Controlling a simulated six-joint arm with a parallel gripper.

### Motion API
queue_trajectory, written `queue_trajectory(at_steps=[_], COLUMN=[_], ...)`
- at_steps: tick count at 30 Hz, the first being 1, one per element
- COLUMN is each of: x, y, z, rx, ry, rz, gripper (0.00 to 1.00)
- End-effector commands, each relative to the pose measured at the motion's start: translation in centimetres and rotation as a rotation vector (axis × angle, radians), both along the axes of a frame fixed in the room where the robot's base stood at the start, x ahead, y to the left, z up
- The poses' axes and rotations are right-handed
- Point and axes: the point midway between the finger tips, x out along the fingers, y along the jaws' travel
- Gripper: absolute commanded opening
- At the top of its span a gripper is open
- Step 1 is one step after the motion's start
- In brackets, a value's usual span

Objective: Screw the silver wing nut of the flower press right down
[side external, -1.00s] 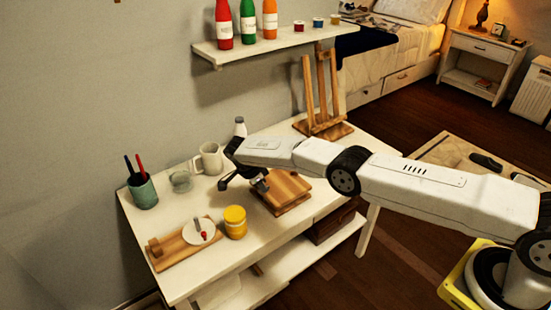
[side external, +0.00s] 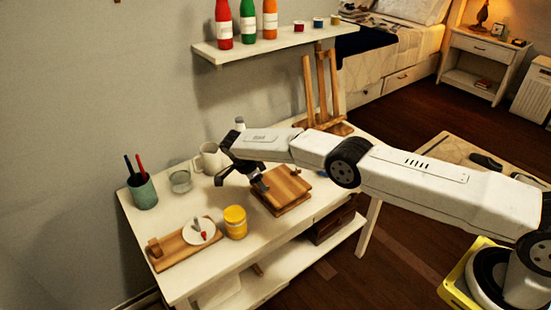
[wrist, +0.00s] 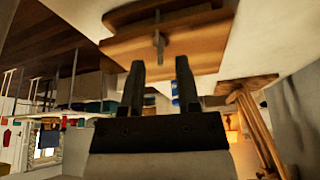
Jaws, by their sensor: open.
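The flower press (side external: 290,187), a stack of light wooden boards, lies on the white table. In the wrist view, its board (wrist: 195,45) shows ahead of my fingers with an upright metal bolt. A small silver-grey piece on that bolt looks like the wing nut (wrist: 158,42); how far down it sits is unclear. My gripper (wrist: 159,68) is open and empty, its two fingers apart with the bolt lined up between them, beyond the tips. In the side view, my gripper (side external: 240,185) is at the press's left edge, and the nut cannot be made out.
A yellow jar (side external: 235,222) stands close to the left of the press. A white mug (side external: 209,157), a glass (side external: 181,181) and a pen cup (side external: 143,191) stand behind. An easel (side external: 322,95) stands at the back right.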

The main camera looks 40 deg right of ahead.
Motion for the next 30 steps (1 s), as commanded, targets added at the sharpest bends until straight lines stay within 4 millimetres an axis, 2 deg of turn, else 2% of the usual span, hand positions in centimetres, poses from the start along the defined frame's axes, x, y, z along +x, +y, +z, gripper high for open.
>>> queue_trajectory(at_steps=[6,12,23,25,28,29,30], x=[0.2,0.3,0.4,0.4,0.4,0.4,0.4], y=[1.2,1.9,2.1,2.1,2.0,2.0,2.0], z=[2.9,4.6,5.0,5.0,5.0,5.0,5.0], rx=[0.001,0.0,0.0,0.0,0.001,0.003,0.005], ry=[-0.001,0.0,0.001,0.001,0.001,0.003,0.003], rz=[0.0,0.0,0.0,0.0,0.009,0.015,0.029], gripper=[0.41,0.41,0.41,0.57,0.89,0.94,0.94])
